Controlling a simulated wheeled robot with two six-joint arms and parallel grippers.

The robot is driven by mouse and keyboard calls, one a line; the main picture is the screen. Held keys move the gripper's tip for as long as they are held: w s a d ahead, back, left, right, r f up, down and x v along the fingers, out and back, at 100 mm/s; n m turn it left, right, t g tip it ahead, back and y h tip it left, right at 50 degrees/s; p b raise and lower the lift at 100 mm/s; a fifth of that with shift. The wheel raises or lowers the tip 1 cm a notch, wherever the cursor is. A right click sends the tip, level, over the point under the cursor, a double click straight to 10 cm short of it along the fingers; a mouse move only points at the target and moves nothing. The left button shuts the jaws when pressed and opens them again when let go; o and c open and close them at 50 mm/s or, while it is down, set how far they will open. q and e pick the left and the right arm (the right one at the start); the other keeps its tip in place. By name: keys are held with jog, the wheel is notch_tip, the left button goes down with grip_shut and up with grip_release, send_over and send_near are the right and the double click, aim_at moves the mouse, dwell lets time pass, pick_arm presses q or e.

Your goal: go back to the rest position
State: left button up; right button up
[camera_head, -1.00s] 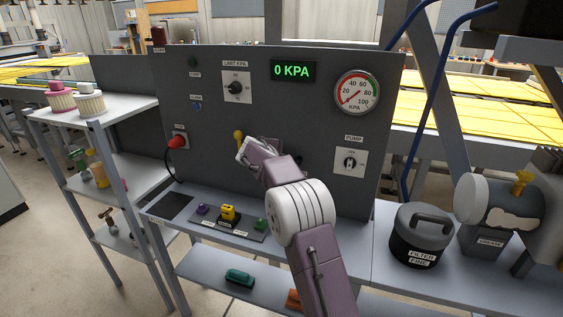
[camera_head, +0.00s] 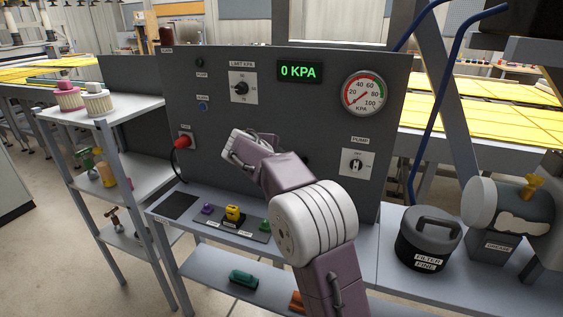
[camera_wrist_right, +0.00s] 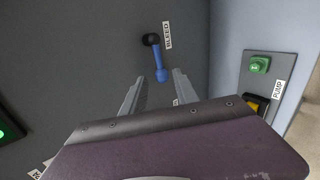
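My right arm reaches up from the bottom of the head view, with its right gripper (camera_head: 240,148) in front of the grey control panel (camera_head: 230,130). In the right wrist view the two fingers of my right gripper (camera_wrist_right: 157,92) are apart with nothing between them. A blue lever (camera_wrist_right: 159,66) on a black pivot, beside a BLEED label, sits on the panel just beyond the fingertips. I cannot tell how wide the gap to it is. My left gripper is not in view.
The display (camera_head: 299,72) reads 0 KPA. A red plug (camera_head: 183,142) with a cable sits left of my gripper. A row of coloured buttons (camera_head: 232,214) lies below. A black filter canister (camera_head: 428,240) stands right of my arm; a shelf rack (camera_head: 100,115) stands at left.

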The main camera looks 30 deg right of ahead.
dwell(0.4)
jog(key=s+a+r+p, duration=0.2)
jog(key=s+r+p, duration=0.1)
jog(key=r+p, duration=0.25)
jog(key=s+a+f+m+g+y+p, duration=0.1)
jog(key=s+a+f+m+g+y, duration=0.1)
jog(key=s+a+f, duration=0.3)
jog(key=s+a+f+m+g+y+p, duration=0.2)
jog(key=s+a+f+m+y, duration=0.2)
jog(key=s+f, duration=0.4)
jog(key=s+a+f+m+g+y+p, duration=0.2)
jog(key=s+a+f, duration=0.4)
jog(key=s, duration=0.8)
jog(key=shift+f+m+y, duration=0.4)
jog(key=shift+f+m, duration=0.2)
jog(key=shift+f, duration=0.05)
